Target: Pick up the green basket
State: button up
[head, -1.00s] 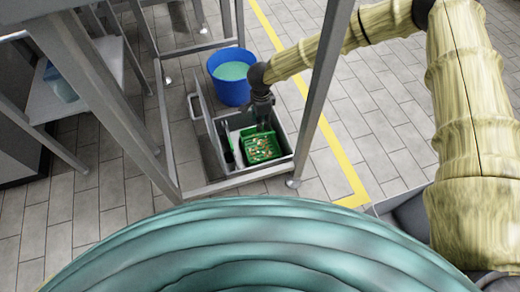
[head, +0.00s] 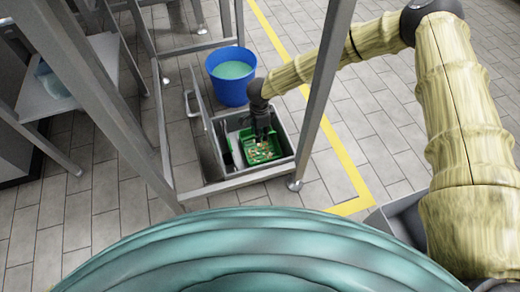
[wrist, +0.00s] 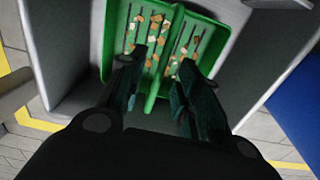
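The green basket (head: 265,157) sits inside an open grey bin (head: 287,143) near the floor. In the wrist view the basket (wrist: 115,45) has slotted sides, a raised green middle bar (wrist: 153,84) and several small brown and pale pieces in it. My gripper (head: 263,138) reaches down over the basket. In the wrist view my gripper (wrist: 160,72) has its two dark fingers apart, one on each side of the middle bar. A gap shows between the fingers and the bar. Whether the fingertips touch the basket floor is hard to tell.
A blue bucket (head: 231,90) with pale green contents stands just behind the bin. Grey metal frame posts (head: 325,95) rise close around the bin, one beside my arm. A grey shelf (head: 50,95) is at the left. Tiled floor with a yellow line (head: 345,165) is open at the right.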

notch_tip(320, 180, down, 2)
jog(key=shift+f+b, duration=0.25)
jog(key=shift+b, duration=0.3)
grip_shut()
jog(key=shift+r, duration=0.2)
